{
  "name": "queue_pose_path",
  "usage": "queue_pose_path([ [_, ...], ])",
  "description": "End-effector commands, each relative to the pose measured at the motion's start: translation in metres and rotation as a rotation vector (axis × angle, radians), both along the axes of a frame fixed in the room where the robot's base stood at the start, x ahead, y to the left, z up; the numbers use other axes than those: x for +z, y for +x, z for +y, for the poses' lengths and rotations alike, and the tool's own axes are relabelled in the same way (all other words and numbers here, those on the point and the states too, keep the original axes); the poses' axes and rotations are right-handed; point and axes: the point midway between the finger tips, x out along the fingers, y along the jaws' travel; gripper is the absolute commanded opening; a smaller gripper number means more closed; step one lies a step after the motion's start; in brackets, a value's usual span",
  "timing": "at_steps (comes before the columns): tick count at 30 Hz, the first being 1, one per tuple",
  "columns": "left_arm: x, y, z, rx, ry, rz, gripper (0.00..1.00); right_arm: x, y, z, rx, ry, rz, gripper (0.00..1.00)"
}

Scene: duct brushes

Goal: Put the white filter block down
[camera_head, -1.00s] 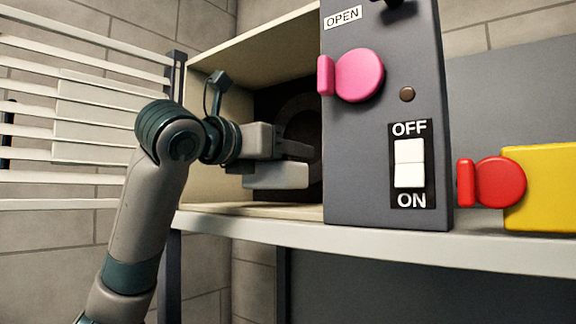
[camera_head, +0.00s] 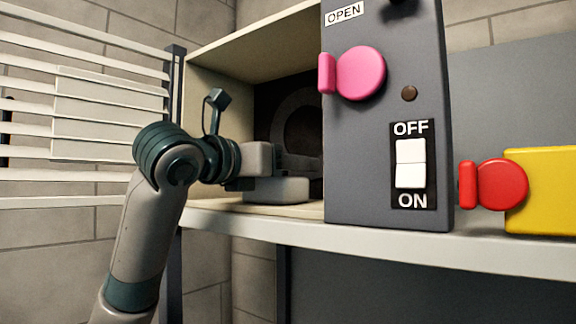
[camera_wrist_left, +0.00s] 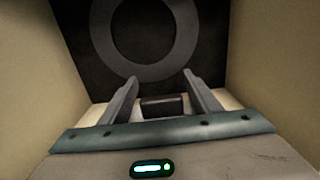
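The white filter block (camera_head: 276,191) shows pale grey-white in the head view, low inside the open duct box. It appears to rest on the box floor. My left gripper (camera_head: 300,164) is just above it, reaching in from the left. In the left wrist view a dark block-like part (camera_wrist_left: 162,106), perhaps the filter block's grip, is between the fingers of my left gripper (camera_wrist_left: 160,82). The fingers look open, with narrow gaps beside this part. Most of the block is hidden under the gripper in that view. My right gripper is not in view.
A grey panel (camera_head: 370,207) with a pink knob (camera_head: 361,74) and an OFF/ON switch (camera_head: 410,163) covers the box's right side. A red knob (camera_head: 502,186) and yellow box (camera_head: 545,190) stand further right. A dark ring-marked wall (camera_wrist_left: 100,70) closes the duct's back.

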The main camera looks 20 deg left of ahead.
Motion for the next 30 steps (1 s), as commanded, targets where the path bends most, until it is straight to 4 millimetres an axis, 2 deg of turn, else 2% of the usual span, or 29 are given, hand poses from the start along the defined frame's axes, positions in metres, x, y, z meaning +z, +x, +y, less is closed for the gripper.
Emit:
queue_pose_path([
  [7,0.003,0.0,-0.001,-0.001,0.0,0.0,0.57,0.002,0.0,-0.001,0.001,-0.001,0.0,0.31],
  [13,0.0,-0.013,0.006,0.002,0.0,-0.002,0.57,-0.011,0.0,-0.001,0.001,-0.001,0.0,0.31],
  [24,-0.002,-0.069,0.026,0.004,0.001,-0.004,0.57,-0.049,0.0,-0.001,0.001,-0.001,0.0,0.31],
  [30,0.0,-0.097,0.036,0.002,0.0,-0.003,0.57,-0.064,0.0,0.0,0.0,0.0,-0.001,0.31],
])
